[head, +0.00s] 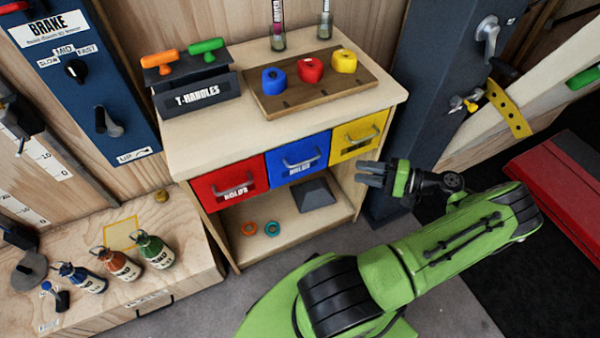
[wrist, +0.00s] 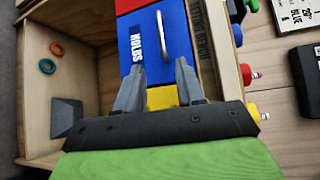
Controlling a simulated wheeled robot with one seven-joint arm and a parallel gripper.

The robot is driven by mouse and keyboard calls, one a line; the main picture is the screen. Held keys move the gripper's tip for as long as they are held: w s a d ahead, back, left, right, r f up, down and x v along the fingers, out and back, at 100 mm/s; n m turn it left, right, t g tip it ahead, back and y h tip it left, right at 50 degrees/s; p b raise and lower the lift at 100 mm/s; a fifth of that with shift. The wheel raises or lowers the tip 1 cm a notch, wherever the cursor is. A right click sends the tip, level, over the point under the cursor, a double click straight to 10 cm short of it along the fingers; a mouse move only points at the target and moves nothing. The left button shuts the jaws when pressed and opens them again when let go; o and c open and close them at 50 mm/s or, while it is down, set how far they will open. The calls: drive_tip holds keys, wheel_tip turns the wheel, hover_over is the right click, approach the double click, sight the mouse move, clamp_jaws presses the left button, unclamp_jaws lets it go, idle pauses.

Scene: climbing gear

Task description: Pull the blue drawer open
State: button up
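The blue drawer (head: 297,173) is the middle one of three in the wooden cabinet, between the red drawer (head: 230,185) and the yellow drawer (head: 358,137). Its front looks flush with its neighbours, so it appears closed. Its metal bar handle (head: 301,160) also shows in the wrist view (wrist: 161,30), on the blue front (wrist: 140,45). My gripper (head: 360,173) is in front of the cabinet, right of and slightly below the blue drawer. In the wrist view my gripper (wrist: 159,80) is open, its fingers apart and empty, with the yellow drawer showing between them.
The cabinet top (head: 225,125) holds a T-handle box (head: 200,97) and a wooden board (head: 320,95) with coloured holds. The open shelf below has rings and a dark wedge (head: 314,194). A dark post (head: 420,90) stands close right. Floor in front is clear.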

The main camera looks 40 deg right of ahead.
drive_tip(key=b+x, duration=0.3)
drive_tip(key=x, duration=1.2)
drive_tip(key=shift+w, duration=0.2)
drive_tip(key=shift+a, duration=0.1)
clamp_jaws()
